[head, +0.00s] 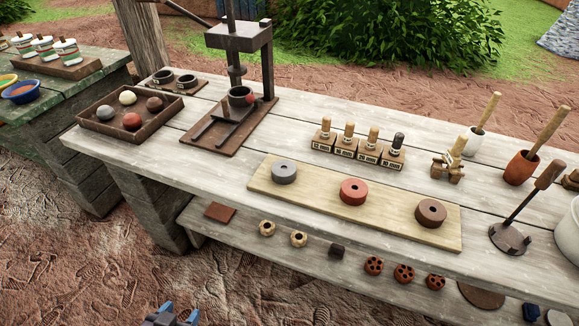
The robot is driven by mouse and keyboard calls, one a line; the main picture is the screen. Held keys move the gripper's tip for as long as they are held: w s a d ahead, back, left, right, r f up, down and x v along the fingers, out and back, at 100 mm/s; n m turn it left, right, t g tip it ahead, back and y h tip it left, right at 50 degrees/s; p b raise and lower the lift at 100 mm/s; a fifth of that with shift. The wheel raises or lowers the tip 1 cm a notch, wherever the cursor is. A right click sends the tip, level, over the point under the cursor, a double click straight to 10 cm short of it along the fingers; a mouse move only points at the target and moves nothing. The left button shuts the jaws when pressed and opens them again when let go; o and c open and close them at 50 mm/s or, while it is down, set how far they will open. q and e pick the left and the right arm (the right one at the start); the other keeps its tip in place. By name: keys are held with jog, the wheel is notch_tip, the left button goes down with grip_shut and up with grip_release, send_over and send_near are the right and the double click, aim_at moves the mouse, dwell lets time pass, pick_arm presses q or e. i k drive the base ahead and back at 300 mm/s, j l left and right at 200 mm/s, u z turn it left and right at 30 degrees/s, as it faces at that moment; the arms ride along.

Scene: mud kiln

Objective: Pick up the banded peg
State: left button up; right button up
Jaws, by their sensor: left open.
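Several upright pegs stand in a row of small wooden blocks with number labels on the workbench: three with pale wooden tops, such as the leftmost peg (325,124), and one dark peg (398,140) at the right end. At this size I cannot tell which peg bears a band. My left gripper (172,315) shows at the bottom edge, blue-tipped, open and empty. It is low and well apart from the pegs, in front of the bench; its lower part is cut off. My right gripper is not in view.
A pale board (318,203) with three thick rings lies in front of the pegs. A dark press (238,75) and a tray of balls (118,128) stand left. Mortars with pestles, a wooden clamp (448,166) and a plunger tool (510,238) stand right. A lower shelf holds small parts.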

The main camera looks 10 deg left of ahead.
aim_at(347, 140)
jog(key=i+j, duration=0.15)
jog(key=j, duration=0.15)
jog(key=i+j, duration=0.1)
jog(key=j, duration=0.2)
jog(key=i+j, duration=0.15)
jog(key=j, duration=0.15)
jog(key=i+j, duration=0.15)
jog(key=j, duration=0.15)
